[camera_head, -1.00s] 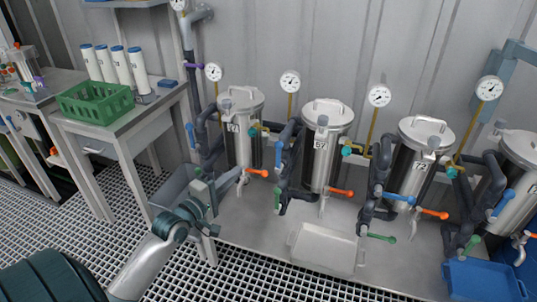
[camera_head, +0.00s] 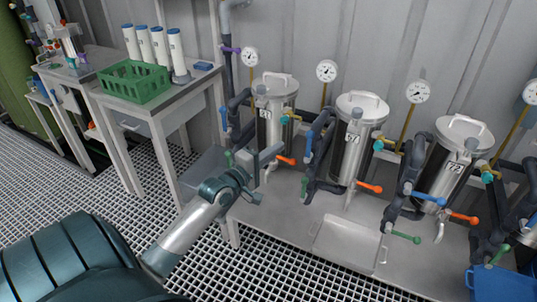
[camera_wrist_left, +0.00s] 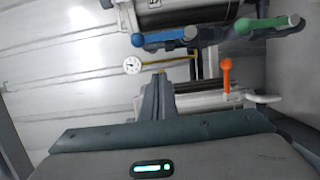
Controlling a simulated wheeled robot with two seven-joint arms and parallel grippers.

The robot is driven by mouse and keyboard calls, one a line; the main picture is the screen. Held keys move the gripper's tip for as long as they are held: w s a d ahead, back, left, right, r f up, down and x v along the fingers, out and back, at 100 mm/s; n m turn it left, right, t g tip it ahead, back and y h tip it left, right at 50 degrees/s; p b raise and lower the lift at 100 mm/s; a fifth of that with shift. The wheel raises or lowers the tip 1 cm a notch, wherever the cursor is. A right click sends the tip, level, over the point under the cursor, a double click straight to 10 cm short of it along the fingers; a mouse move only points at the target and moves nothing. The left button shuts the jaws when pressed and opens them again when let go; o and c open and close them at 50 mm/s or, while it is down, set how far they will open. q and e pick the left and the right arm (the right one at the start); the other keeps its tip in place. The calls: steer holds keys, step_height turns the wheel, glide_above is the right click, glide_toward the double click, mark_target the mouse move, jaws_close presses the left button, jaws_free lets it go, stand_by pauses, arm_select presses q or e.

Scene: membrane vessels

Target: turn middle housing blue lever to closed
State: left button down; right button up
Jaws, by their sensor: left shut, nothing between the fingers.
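Three steel housings show whole in the head view. The middle one, marked 67 (camera_head: 349,150), has a blue lever (camera_head: 308,145) on the pipework at its left, pointing roughly up and down. My left gripper (camera_head: 271,157) is shut and empty, in front of the lower part of the left housing (camera_head: 277,118), to the left of the middle one. In the left wrist view the shut fingers (camera_wrist_left: 158,100) point toward pipework with a blue lever (camera_wrist_left: 166,37), an orange lever (camera_wrist_left: 227,76) and a green lever (camera_wrist_left: 266,22). I cannot tell which housing these belong to. My right gripper is out of view.
The right housing (camera_head: 447,165) has a level blue lever (camera_head: 428,197). Orange handles (camera_head: 369,187) stick out low on the housings. A white tray (camera_head: 346,245) lies on the bench and a blue tray (camera_head: 497,285) is at right. A table with a green basket (camera_head: 135,82) stands at left.

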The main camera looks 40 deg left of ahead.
mark_target(309, 147)
arm_select(q)
steer(key=w+d+p, duration=0.1)
steer(key=w+d, duration=0.3)
steer(key=w, duration=0.1)
steer(key=shift+w, duration=0.15)
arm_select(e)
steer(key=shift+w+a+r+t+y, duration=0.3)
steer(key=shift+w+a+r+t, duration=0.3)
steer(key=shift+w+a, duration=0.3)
arm_select(q)
steer(key=shift+p, duration=0.35)
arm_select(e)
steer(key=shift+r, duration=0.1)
arm_select(q)
steer(key=shift+d+r+m+p, duration=0.1)
steer(key=shift+m+p, duration=0.2)
steer(key=shift+p, duration=0.15)
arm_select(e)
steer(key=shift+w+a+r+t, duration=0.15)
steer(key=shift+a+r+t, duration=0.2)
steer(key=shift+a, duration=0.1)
arm_select(q)
steer(key=shift+d, duration=0.1)
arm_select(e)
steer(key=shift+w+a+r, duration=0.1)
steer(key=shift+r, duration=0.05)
